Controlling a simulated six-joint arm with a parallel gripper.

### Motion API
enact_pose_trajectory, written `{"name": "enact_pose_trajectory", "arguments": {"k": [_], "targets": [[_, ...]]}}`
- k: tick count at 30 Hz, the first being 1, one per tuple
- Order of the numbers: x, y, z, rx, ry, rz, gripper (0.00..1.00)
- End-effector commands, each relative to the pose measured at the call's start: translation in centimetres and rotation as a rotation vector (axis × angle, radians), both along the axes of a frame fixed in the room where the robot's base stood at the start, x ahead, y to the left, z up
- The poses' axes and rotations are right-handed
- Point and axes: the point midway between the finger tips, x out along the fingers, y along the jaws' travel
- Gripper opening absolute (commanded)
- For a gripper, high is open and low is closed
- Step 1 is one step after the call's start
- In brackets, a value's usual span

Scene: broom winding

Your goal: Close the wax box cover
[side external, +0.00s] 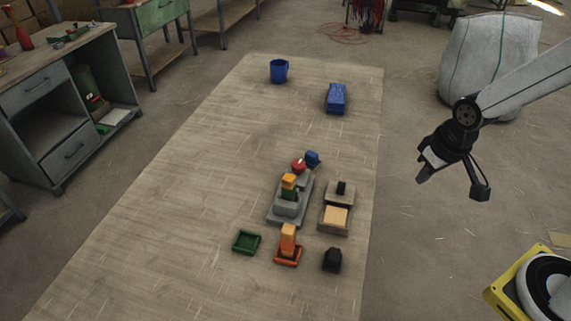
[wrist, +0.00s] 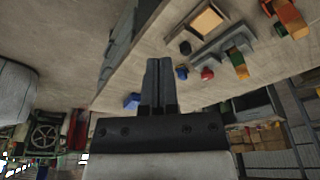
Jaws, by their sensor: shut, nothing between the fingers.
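The wax box (side external: 323,226) sits near the right edge of the long table, open, with a pale tan wax block (side external: 336,216) showing inside. Its grey cover (side external: 330,198), with a black knob (side external: 341,187), lies at the box's far side; I cannot tell how they join. The wax block also shows near the top of the wrist view (wrist: 207,20). My gripper (side external: 422,178) is shut and empty, hanging right of the table and well apart from the box. Its fingers are together in the wrist view (wrist: 161,65).
A grey fixture (side external: 276,215) with stacked orange and green blocks stands left of the box. An orange block on a tray (side external: 288,242), a green tray (side external: 246,242) and a black object (side external: 332,260) are nearer. A blue mug (side external: 279,71) and blue box (side external: 336,98) stand far back.

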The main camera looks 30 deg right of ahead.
Motion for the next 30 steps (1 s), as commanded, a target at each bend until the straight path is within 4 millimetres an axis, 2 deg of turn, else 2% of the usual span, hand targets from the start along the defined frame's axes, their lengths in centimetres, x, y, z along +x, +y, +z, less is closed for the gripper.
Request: {"name": "enact_pose_trajectory", "arguments": {"k": [5,16,30], "targets": [[2.9,-0.2,0.1,0.020,0.043,-0.066,0.00],[10.9,-0.9,-0.4,0.082,0.173,-0.264,0.00],[19.3,-1.9,-2.8,0.159,0.350,-0.499,0.00]]}}
